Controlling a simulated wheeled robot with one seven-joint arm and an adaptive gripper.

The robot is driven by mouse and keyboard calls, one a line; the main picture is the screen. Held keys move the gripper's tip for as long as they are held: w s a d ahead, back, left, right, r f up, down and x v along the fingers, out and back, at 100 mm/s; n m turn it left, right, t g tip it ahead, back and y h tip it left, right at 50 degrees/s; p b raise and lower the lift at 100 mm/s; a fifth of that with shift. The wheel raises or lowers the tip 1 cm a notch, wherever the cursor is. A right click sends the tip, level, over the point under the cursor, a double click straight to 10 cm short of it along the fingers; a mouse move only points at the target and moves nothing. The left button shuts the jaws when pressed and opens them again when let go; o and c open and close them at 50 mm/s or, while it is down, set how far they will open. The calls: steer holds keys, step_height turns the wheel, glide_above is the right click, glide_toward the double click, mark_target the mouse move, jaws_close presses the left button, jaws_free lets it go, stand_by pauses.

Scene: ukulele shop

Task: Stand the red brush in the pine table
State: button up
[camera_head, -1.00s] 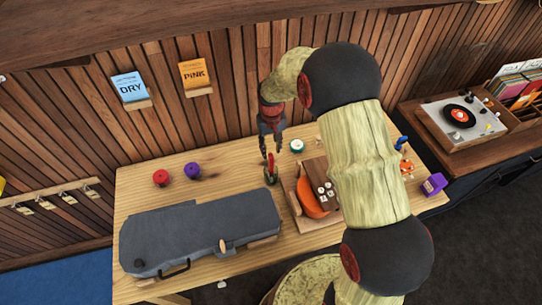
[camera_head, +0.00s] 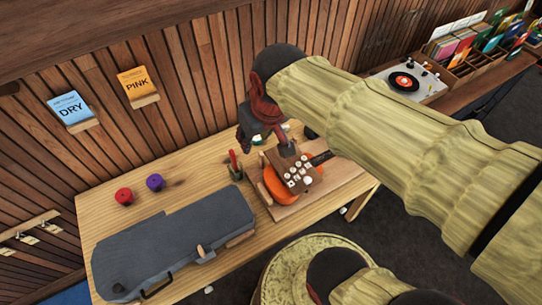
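The red brush (camera_head: 233,159) stands upright, slightly tilted, in a small green holder (camera_head: 235,173) on the pine table (camera_head: 108,201). My gripper (camera_head: 265,146) is to the right of the brush and apart from it. It hangs over the back of a brown board with white knobs, with its fingers spread and nothing seen between them. Whether a fingertip touches the board cannot be told.
The brown board (camera_head: 296,174) lies over an orange round thing (camera_head: 279,188) on a wooden tray. A grey case (camera_head: 170,245) fills the table's front. Red (camera_head: 124,196) and purple (camera_head: 155,182) round things sit behind it. A record player (camera_head: 404,82) stands at right.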

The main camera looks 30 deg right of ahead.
steer(key=s+t, duration=0.1)
steer(key=s, duration=0.6)
steer(key=shift+s+r, duration=0.2)
steer(key=shift+r, duration=0.1)
step_height(320, 180, down, 12)
steer(key=b, duration=1.2)
